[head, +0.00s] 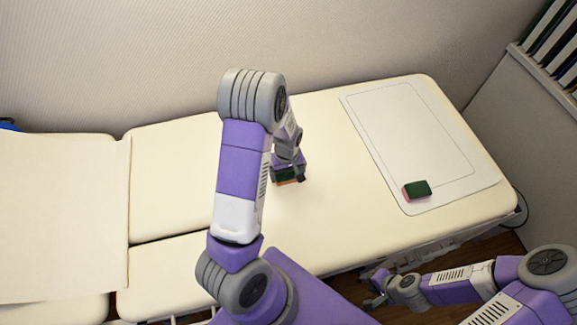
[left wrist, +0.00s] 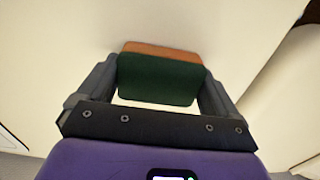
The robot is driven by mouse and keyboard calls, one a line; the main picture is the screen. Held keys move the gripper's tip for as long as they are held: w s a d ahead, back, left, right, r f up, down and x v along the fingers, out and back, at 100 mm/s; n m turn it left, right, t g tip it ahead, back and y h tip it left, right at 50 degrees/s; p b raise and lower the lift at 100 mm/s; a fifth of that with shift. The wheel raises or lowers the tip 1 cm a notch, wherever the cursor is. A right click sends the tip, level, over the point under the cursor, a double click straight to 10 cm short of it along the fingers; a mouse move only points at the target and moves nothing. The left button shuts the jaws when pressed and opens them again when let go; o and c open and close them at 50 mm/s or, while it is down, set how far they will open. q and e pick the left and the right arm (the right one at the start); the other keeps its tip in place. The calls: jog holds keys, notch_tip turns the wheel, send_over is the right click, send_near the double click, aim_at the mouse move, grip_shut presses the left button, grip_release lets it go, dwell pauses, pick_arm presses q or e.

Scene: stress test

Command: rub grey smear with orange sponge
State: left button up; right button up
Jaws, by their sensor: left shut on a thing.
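The orange sponge (head: 287,181) has a dark green top layer and is over the cream padded couch. In the left wrist view the sponge (left wrist: 158,78) sits between the two fingers, its green face towards me and an orange strip along its far edge. My left gripper (head: 288,174) is shut on it. I cannot tell whether its underside touches the couch. I cannot make out a grey smear in either view; the arm and sponge may hide it. My right gripper (head: 374,290) is empty, beyond the couch's front edge, its fingers apart.
A second sponge, green over pinkish red (head: 417,190), lies on the near corner of a white outlined mat (head: 357,104) at the right. The couch (head: 330,225) is bare between the left gripper and mat. A wall runs behind; books (head: 553,45) stand at the upper right.

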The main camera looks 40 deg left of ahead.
pick_arm(q)
jog(key=shift+s+d+f, duration=0.15)
jog(key=shift+s+d, duration=0.4)
jog(key=shift+d, duration=0.15)
jog(key=shift+s+d+r+p, duration=0.15)
jog(key=shift+r+p, duration=0.1)
jog(key=shift+p, duration=0.1)
jog(key=shift+r+p, duration=0.45)
jog(key=shift+r, duration=0.4)
notch_tip(320, 180, up, 2)
jog(key=shift+p, duration=0.95)
jog(key=shift+r+p, duration=1.65)
jog(key=shift+r, duration=0.25)
pick_arm(e)
notch_tip(320, 180, up, 7)
jog(key=s, duration=0.1)
jog(key=shift+f, duration=0.15)
